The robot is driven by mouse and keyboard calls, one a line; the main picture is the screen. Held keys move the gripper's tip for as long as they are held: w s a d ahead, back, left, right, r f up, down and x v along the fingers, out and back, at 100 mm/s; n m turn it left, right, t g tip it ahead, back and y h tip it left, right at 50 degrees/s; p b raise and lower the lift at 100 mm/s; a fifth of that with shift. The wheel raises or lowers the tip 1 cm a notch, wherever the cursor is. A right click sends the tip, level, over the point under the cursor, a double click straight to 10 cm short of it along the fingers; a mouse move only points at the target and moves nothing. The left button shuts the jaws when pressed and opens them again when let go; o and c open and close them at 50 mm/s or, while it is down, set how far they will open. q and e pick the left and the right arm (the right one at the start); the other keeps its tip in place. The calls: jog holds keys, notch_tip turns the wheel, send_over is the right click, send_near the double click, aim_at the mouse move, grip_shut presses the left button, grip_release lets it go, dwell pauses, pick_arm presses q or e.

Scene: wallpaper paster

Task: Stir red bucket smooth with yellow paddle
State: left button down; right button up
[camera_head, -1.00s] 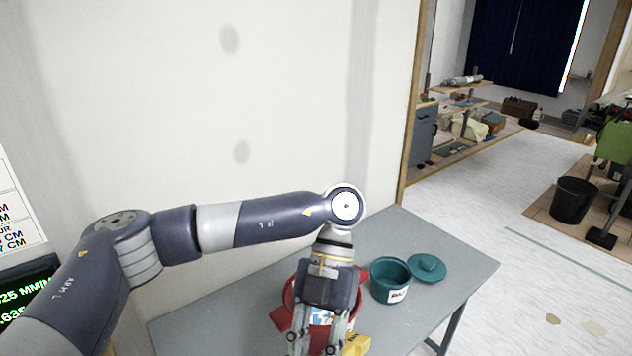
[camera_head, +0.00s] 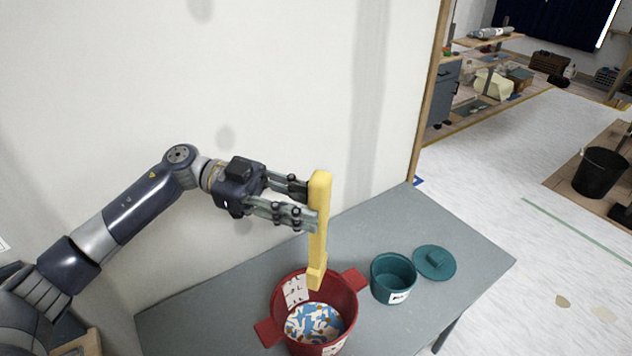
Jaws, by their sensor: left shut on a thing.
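My left gripper (camera_head: 308,205) is shut on the upper part of the yellow paddle (camera_head: 318,245). The paddle hangs nearly upright, its lower end over the red bucket (camera_head: 354,306). In this view I cannot tell whether that end is above the rim or just inside it. The bucket stands on the grey table with two side handles, and a pale label shows on its inner wall. Its contents (camera_head: 314,322) look patchy in blue, white and brown. My right gripper is not in view.
A teal pot (camera_head: 392,278) with a label stands right of the bucket on the grey table (camera_head: 220,300). Its teal lid (camera_head: 434,262) lies beside it. The wall (camera_head: 280,80) rises behind the table. A black bucket (camera_head: 598,172) stands on the floor at the right.

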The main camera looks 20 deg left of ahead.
pick_arm(q)
jog(key=s+f+b, duration=0.2)
jog(key=s+b, duration=0.1)
jog(key=s, duration=0.2)
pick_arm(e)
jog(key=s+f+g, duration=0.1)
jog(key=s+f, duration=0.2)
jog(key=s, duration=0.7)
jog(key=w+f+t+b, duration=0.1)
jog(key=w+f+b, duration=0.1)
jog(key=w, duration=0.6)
pick_arm(q)
notch_tip(320, 180, down, 18)
jog(key=w+b, duration=0.2)
jog(key=b, duration=0.6)
jog(key=shift+w+f, duration=0.2)
jog(key=shift+f, duration=0.05)
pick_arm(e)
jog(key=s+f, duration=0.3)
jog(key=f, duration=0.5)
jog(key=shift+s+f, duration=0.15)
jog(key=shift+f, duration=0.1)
pick_arm(q)
jog(key=shift+w+d, duration=0.1)
